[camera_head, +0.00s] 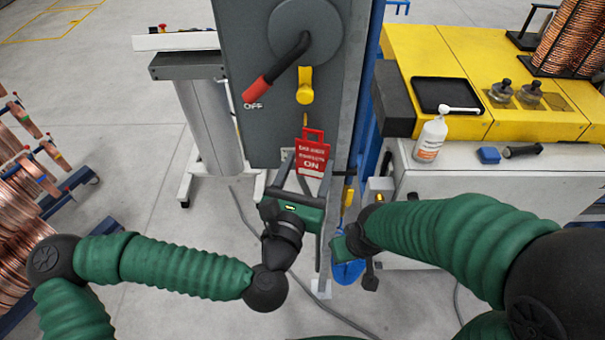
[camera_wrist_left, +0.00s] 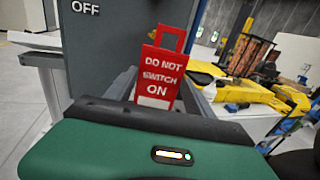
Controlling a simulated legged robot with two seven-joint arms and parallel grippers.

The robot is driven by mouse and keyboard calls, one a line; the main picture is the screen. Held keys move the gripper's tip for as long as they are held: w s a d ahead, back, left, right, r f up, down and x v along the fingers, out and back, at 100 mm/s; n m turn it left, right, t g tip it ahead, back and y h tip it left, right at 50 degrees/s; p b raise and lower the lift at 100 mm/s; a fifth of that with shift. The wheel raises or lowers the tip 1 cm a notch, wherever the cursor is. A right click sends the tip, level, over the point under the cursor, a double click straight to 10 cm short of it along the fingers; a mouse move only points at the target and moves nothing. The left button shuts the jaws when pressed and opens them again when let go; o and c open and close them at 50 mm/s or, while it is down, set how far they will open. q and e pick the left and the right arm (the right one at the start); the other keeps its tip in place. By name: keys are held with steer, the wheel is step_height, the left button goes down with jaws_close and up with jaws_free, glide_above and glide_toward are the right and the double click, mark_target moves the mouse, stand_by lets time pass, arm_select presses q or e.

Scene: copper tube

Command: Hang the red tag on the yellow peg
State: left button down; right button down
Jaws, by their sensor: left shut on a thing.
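The red tag (camera_head: 312,156) is held by my left gripper (camera_head: 305,172), in front of the grey cabinet and below the yellow peg (camera_head: 305,86). The tag has a rectangular opening at its top. In the left wrist view the tag (camera_wrist_left: 161,72) stands upright, reads "DO NOT SWITCH ON", and its lower edge is between the fingers. The tag is apart from the peg, and the peg is not visible in the wrist view. My right gripper (camera_head: 345,243) is at the lower middle, beside the cabinet edge; its fingers are not clear.
A black lever with a red end (camera_head: 258,93) points to "OFF" left of the peg. The grey cabinet (camera_head: 245,140) stands ahead. A yellow-topped bench (camera_head: 470,60) with a white bottle (camera_head: 430,140) is at right. Copper coils (camera_head: 25,215) are at left.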

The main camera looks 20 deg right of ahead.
mark_target(298, 156)
arm_select(q)
steer(key=shift+w+d, duration=0.15)
steer(key=shift+w, duration=0.4)
steer(key=shift+w+a, duration=0.55)
steer(key=shift+a, duration=0.15)
steer(key=shift+w+a, duration=0.25)
steer(key=shift+w, duration=0.4)
steer(key=shift+w+d+f+b, duration=0.2)
steer(key=shift+w+d+b, duration=0.15)
steer(key=shift+w+d, duration=0.05)
steer(key=shift+w+d+f, duration=0.35)
steer(key=shift+w+d, duration=0.15)
steer(key=shift+d, duration=0.25)
steer(key=shift+w+d+f+b, duration=0.15)
steer(key=shift+b, duration=0.15)
steer(key=shift+a, duration=0.6)
arm_select(e)
steer(key=shift+s+a+f, duration=0.2)
steer(key=shift+a+f, duration=0.35)
steer(key=shift+a, duration=0.15)
